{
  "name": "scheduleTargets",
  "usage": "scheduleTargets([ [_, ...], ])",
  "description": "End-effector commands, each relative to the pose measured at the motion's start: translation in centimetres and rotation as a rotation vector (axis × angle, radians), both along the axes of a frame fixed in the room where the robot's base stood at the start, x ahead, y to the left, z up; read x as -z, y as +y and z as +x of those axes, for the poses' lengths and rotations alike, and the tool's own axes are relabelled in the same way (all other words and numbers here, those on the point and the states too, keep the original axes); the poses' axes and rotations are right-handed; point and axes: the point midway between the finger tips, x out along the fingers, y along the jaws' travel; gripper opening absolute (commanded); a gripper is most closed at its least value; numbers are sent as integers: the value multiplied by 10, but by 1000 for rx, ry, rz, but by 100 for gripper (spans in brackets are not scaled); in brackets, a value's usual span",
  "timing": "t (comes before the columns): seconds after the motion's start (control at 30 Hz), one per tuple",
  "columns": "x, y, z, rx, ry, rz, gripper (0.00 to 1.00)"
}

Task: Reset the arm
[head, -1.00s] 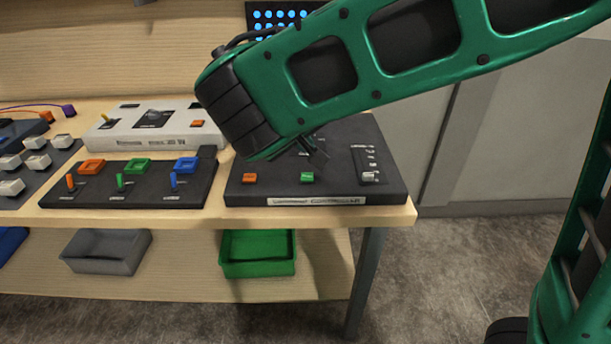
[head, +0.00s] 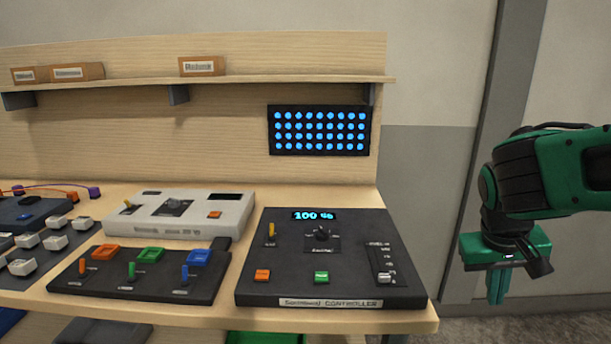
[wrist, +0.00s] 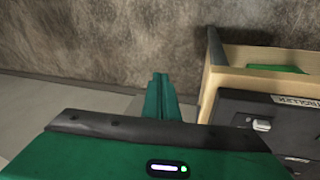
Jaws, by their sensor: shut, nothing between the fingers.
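My arm (head: 570,175) is drawn back to the right of the bench in the head view. My gripper (head: 496,298) hangs pointing down beyond the bench's right end, apart from everything. Its green fingers are together and empty; they also show in the wrist view (wrist: 160,98) above the floor. The black controller (head: 340,262) sits at the bench's right end, its display (head: 314,216) reading about 100. It has a yellow lever switch, a dark knob, an orange button, a green button and a slider (head: 385,278). The LED panel (head: 319,130) on the back board is lit blue all over.
Left of the controller are a black switch box (head: 140,275) with coloured switches and a white console (head: 190,215). Small labelled boxes (head: 202,66) stand on the shelf. The bench's right edge (head: 428,322) is near my gripper. Open floor (wrist: 100,40) lies below it.

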Motion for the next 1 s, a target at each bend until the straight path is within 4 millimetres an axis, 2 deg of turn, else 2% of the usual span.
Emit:
scheduleTargets([
  [0.03,3,-16,-18,52,14,30,0],
  [0.2,15,-45,-80,187,69,144,0],
  [0.3,20,-51,-113,253,91,210,0],
  [0.43,26,-52,-144,315,106,278,0],
  [0.6,29,-49,-163,349,115,323,0],
  [1.0,30,-49,-164,352,117,328,0],
])
